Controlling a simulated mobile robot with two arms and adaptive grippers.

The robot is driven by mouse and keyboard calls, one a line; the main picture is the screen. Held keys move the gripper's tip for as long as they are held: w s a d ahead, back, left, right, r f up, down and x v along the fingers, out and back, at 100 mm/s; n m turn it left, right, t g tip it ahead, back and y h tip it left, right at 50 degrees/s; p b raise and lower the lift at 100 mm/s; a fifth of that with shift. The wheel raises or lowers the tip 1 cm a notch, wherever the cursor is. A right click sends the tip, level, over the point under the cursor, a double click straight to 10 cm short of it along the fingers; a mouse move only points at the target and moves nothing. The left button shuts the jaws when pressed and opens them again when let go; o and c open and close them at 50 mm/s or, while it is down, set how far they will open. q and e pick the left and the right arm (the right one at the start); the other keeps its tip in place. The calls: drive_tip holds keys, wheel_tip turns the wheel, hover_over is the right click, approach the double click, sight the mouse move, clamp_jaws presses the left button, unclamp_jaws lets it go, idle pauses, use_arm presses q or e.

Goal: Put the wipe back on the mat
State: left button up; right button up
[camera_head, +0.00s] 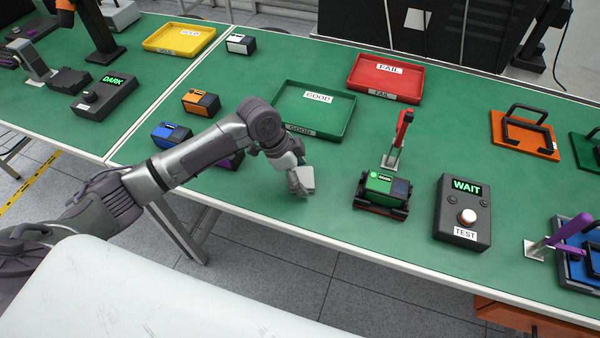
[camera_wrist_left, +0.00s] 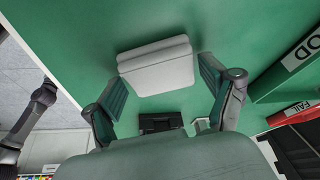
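The wipe (camera_head: 303,180) is a small white folded block on the green table's near side, left of the black tester. It also shows in the left wrist view (camera_wrist_left: 156,67), just beyond my fingertips. My left gripper (camera_head: 297,171) points down right at the wipe, partly hidden by it and the wrist. In the wrist view its two teal-padded fingers (camera_wrist_left: 164,88) are wide apart, one near each side of the wipe. I cannot tell whether they touch it or whether it rests on the table. My right gripper is not in view. I cannot make out a separate mat for the wipe.
The green GOOD tray (camera_head: 340,128) is behind my gripper, with the red FAIL tray (camera_head: 398,90) farther back. A green-lit device (camera_head: 380,188) and the black WAIT tester (camera_head: 463,212) stand right. Orange (camera_head: 200,102) and blue (camera_head: 171,134) devices are left. Bare table surrounds the wipe.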

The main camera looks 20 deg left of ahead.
use_arm(q)
drive_tip(key=shift+o, duration=0.4)
drive_tip(key=shift+r, duration=0.2)
drive_tip(key=b+v, duration=0.1)
drive_tip(key=v, duration=1.1)
drive_tip(key=shift+d, duration=0.1)
